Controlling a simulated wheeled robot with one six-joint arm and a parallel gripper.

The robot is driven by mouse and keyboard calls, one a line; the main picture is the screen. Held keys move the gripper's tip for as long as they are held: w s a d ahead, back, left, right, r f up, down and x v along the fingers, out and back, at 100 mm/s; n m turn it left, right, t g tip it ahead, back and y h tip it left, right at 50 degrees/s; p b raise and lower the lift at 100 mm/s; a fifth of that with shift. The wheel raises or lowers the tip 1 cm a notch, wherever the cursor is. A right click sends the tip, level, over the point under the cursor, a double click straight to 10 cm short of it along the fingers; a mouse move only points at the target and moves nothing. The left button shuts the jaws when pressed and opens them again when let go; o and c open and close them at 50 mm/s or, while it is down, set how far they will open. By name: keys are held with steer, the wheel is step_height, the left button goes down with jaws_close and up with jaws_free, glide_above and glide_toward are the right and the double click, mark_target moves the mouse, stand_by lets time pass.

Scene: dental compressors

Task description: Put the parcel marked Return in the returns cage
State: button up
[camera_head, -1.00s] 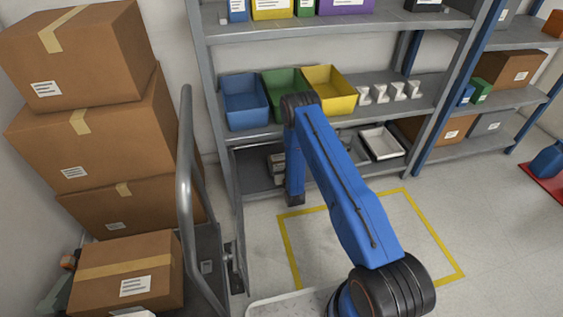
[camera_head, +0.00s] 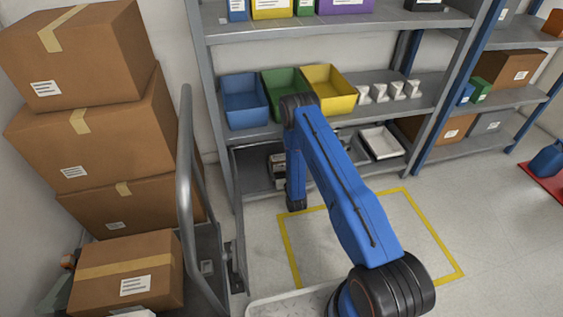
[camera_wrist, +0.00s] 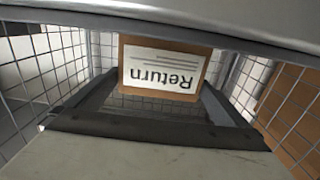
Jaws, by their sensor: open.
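The parcel marked Return (camera_wrist: 163,72) is a brown box with a white label, seen upside down in the wrist view. Wire mesh walls (camera_wrist: 45,75) stand on both sides of it, and mesh shows below it. They look like a cage, though I cannot tell whether the parcel rests on its floor. My gripper (camera_wrist: 158,98) is open, its dark fingers reaching toward the parcel's two sides. I cannot tell whether they touch it. In the head view my arm hangs down before the lower shelf, and the fingers and parcel are not discernible.
A grey shelf rack (camera_head: 348,122) holds blue, green and yellow bins and a white tray (camera_head: 381,142). Stacked cartons (camera_head: 95,130) and a trolley with a grey handle (camera_head: 185,180) stand at the left. The floor inside the yellow outline (camera_head: 400,225) looks clear.

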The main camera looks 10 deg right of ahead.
steer(key=s, duration=0.9)
steer(key=shift+s, duration=0.1)
